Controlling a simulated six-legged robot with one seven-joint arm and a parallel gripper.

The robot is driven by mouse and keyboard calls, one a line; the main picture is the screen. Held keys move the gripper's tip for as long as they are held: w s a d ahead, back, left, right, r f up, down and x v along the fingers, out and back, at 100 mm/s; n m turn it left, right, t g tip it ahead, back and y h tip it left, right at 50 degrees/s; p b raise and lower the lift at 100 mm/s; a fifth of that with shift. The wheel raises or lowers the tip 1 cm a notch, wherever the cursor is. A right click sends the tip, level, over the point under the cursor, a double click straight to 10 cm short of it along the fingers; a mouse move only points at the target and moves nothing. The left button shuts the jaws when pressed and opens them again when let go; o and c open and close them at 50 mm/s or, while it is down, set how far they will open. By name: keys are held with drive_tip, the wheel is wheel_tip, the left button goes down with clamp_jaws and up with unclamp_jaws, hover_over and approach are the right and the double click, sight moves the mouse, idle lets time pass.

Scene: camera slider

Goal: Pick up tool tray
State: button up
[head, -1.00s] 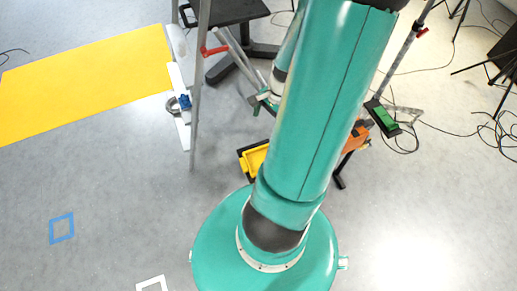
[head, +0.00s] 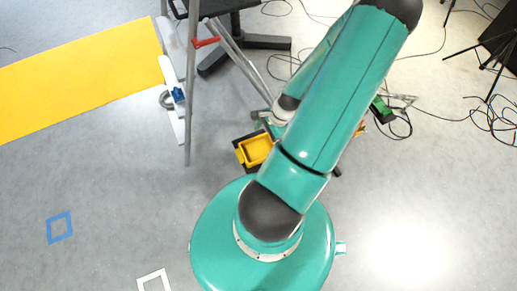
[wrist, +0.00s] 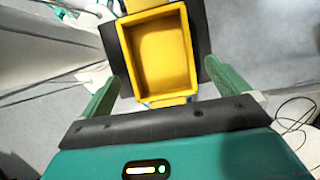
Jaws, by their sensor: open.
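The tool tray (head: 257,150) is a yellow open box that looks empty. In the head view it sits on a dark support, just left of my teal arm, which hides part of the surroundings. In the wrist view the tray (wrist: 126,56) lies straight ahead, between and beyond the two green fingers of my gripper (wrist: 165,88). The fingers are apart, one toward each side of the tray's near end, with no contact visible. In the head view my gripper is mostly hidden by the arm.
Cables (head: 492,118) and tripods are at the right.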

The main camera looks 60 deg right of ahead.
sight(257, 151)
drive_tip(key=x, duration=0.5)
drive_tip(key=shift+a, duration=0.15)
drive_tip(key=shift+c, duration=0.2)
drive_tip(key=c, duration=0.8)
